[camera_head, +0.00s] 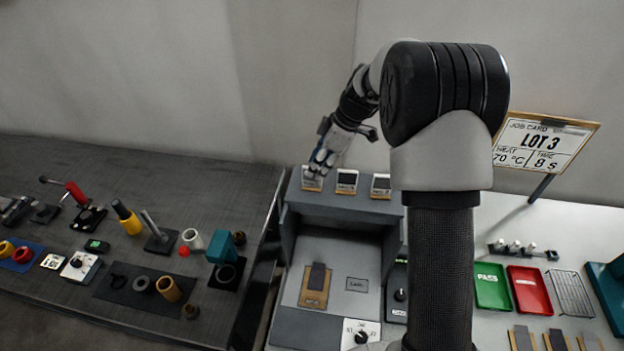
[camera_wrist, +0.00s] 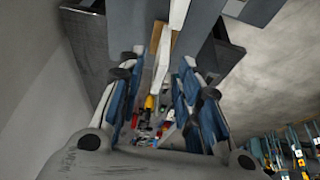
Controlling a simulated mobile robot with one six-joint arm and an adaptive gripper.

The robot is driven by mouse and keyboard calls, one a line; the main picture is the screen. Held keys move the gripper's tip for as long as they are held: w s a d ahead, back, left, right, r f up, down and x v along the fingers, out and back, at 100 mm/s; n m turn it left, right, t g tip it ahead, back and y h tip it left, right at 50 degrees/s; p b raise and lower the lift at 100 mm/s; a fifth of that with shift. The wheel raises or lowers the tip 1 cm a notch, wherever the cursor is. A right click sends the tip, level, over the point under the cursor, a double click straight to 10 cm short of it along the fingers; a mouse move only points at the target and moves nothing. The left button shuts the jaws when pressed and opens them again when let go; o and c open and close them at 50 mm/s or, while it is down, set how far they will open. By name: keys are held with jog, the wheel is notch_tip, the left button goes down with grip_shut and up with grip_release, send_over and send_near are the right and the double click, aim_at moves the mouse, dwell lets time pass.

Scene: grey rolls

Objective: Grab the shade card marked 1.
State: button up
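Three small shade cards in wooden holders stand in a row on top of a grey booth: a left card (camera_head: 311,184), a middle card (camera_head: 347,181) and a right card (camera_head: 381,186). Their marks are too small to read, so I cannot tell which is 1. My gripper (camera_head: 322,160) is at the left card, its fingertips overlapping that card's upper part. In the wrist view my gripper (camera_wrist: 162,58) has its blue-padded fingers apart. A pale strip (camera_wrist: 163,62) and a tan strip (camera_wrist: 155,38) show between the fingertips, seemingly a card and its holder; contact is unclear.
The grey booth (camera_head: 340,206) stands against the wall, with a brown sample board (camera_head: 313,298) inside. A job card sign (camera_head: 541,146) reads LOT 3, 70 °C, 8 s. Green (camera_head: 492,288) and red (camera_head: 529,290) trays lie right. A dark bench (camera_head: 120,175) with tools is left.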

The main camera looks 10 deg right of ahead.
aim_at(306, 185)
jog(key=x, duration=0.5)
jog(key=shift+f, duration=0.15)
jog(key=shift+s, duration=0.1)
grip_shut()
